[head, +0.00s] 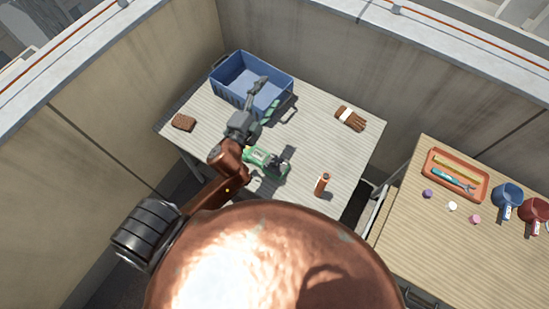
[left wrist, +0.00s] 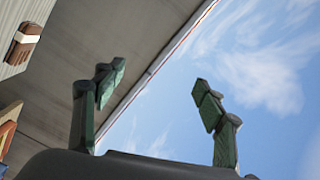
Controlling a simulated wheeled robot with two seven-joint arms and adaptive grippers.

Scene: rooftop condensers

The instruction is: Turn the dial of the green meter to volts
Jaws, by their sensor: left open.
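The green meter (head: 257,158) lies on the grey slatted table, partly hidden by my left arm. A dark part shows at its right end. The dial and its setting are too small to make out. My left gripper (head: 269,94) is above the table, beyond the meter and in front of the blue crate in the picture. Its fingers are spread and empty. In the left wrist view the open fingers (left wrist: 160,85) have only wall and sky between them; the meter is not in that view. My right gripper is not in view.
The blue crate (head: 228,90) stands at the back. A second table at right holds an orange tray (head: 430,170), cups and small caps. Walls enclose the corner.

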